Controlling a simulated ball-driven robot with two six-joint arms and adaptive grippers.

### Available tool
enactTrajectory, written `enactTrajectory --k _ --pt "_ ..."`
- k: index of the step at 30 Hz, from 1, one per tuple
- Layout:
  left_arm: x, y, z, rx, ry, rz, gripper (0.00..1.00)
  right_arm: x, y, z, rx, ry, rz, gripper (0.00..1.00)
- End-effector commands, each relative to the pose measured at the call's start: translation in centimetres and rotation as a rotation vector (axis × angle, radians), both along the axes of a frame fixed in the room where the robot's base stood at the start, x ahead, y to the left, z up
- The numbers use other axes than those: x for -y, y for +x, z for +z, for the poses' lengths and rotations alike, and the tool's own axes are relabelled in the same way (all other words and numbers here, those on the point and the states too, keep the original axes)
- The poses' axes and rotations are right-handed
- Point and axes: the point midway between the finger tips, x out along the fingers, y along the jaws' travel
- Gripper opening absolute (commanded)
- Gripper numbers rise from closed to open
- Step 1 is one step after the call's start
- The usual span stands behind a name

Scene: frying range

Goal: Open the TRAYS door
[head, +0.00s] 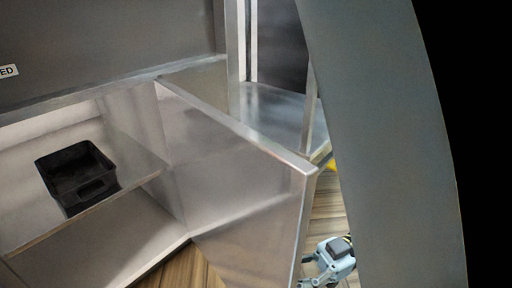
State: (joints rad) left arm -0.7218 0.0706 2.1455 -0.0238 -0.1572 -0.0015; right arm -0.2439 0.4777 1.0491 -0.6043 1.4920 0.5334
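A metal cabinet door (235,175) stands swung open, angled out from the cabinet towards the lower right. No TRAYS label is readable on it. Behind it, the open compartment shows a shelf (135,178) with a black tray (78,177) on it. My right gripper (308,275) is at the bottom, just right of the door's free edge (303,225). Its fingers are small and partly cut off by the picture's lower edge, so I cannot tell whether they touch the door or are open. My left gripper is not in view.
A large grey curved surface (390,150) covers the right of the view and hides what is behind it. A dark upper panel with a label ending in "ED" (9,71) is at the upper left. Wooden floor (185,270) shows below the door.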

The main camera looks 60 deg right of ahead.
Motion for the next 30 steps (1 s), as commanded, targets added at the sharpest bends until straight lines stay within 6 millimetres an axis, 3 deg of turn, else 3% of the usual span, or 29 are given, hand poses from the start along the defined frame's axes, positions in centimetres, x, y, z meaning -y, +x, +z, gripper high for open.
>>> enactTrajectory --k 1,11,12,17,30 --pt "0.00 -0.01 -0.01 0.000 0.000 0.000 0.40 0.30 0.79 0.04 0.008 -0.007 -0.014 0.00" --pt "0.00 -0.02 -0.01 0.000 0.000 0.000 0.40 0.34 0.93 0.11 0.011 -0.008 -0.013 0.00" --pt "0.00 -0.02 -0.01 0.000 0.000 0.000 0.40 0.34 0.93 0.11 0.012 -0.007 -0.013 0.18" --pt "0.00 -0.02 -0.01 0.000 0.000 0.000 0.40 0.28 0.81 0.10 0.010 -0.006 -0.011 0.37" --pt "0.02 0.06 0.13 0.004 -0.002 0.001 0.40 0.70 0.11 -0.03 0.004 -0.005 -0.008 0.37"
